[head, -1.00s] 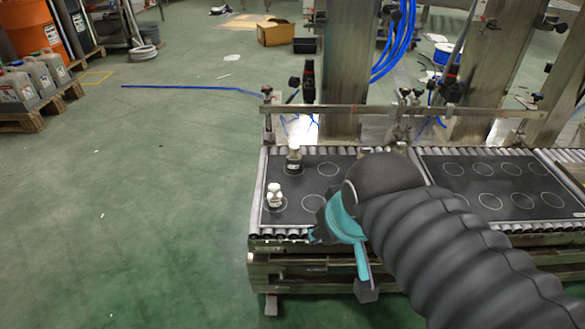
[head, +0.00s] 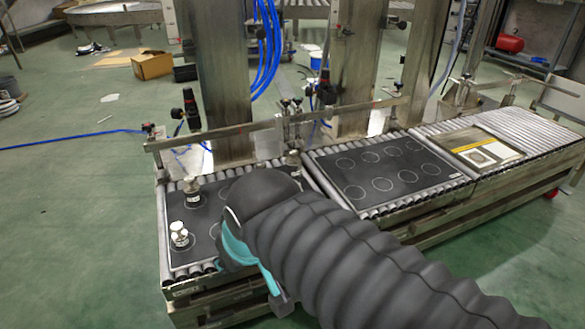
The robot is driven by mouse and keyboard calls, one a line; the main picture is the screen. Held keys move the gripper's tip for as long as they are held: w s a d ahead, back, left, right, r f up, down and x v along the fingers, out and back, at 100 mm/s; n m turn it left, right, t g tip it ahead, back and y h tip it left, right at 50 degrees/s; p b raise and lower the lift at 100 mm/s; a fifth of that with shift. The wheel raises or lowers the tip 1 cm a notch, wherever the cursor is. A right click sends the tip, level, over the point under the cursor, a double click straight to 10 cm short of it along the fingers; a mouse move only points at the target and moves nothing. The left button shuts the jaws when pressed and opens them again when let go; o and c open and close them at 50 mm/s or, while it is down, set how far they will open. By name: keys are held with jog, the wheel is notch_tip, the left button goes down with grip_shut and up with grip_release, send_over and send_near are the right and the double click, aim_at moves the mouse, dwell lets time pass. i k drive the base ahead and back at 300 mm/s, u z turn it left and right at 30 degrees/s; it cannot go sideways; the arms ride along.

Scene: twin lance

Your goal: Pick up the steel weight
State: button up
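Two small objects stand upright on the left black mat (head: 205,222), which has white circles. The nearer one (head: 179,236) is pale, shiny and knobbed. Either might be the steel weight; I cannot tell at this size. My gripper (head: 252,262), with teal parts, is to the right of both, over the front right of that mat, apart from them. My dark arm hides much of it and the mat's right side. I cannot see whether its fingers are apart.
A second circled black mat (head: 385,172) lies on the roller conveyor to the right and looks empty. Farther right is a yellow-edged panel (head: 480,147). A metal rail (head: 265,124) with clamps and posts runs behind the mats. Green floor is open to the left.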

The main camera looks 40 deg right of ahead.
aim_at(292, 163)
jog(key=u, duration=1.55)
jog(key=k, duration=1.35)
jog(key=z, duration=1.65)
jog(key=i, duration=1)
jog(key=z, duration=0.05)
